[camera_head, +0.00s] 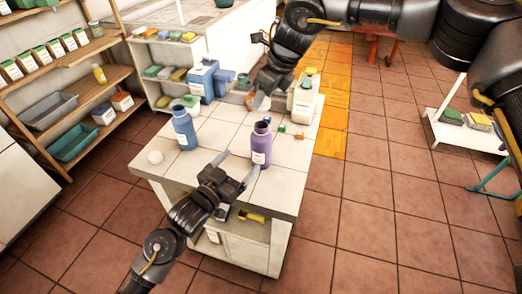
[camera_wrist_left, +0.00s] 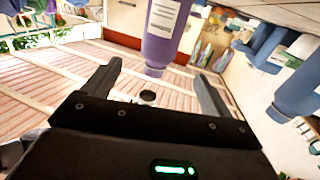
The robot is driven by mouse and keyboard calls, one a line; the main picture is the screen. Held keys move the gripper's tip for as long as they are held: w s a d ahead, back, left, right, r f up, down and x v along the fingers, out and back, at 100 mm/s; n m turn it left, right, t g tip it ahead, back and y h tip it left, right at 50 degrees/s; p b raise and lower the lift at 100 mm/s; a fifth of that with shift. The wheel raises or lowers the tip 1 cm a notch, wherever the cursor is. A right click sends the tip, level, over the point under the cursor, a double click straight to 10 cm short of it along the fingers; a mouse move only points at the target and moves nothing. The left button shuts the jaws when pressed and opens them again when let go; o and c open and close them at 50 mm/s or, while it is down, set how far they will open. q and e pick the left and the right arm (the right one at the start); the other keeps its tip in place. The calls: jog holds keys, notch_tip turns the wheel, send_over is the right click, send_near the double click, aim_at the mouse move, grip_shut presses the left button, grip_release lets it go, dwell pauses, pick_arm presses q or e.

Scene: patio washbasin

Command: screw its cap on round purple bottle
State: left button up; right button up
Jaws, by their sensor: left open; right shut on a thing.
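The round purple bottle (camera_head: 261,145) stands upright on the tiled table, with a white label and no cap on its neck. My left gripper (camera_head: 238,166) is open beside it, on its near left side. In the left wrist view the purple bottle (camera_wrist_left: 162,35) appears upside down, beyond and between the open fingers (camera_wrist_left: 158,85). My right gripper (camera_head: 259,98) is shut on a small orange thing (camera_head: 258,102) above the table, behind the bottle. I cannot tell clearly whether it is the cap.
A white container (camera_head: 302,100) and small colored blocks (camera_head: 299,135) are to the right. The front right tabletop is clear.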

aim_at(256, 145)
pick_arm(q)
jog(key=x, duration=1.2)
dwell(0.3)
jog(key=c, duration=1.5)
pick_arm(e)
jog(key=shift+f, duration=2.45)
jog(key=shift+f, duration=0.85)
jog(key=shift+f, duration=0.6)
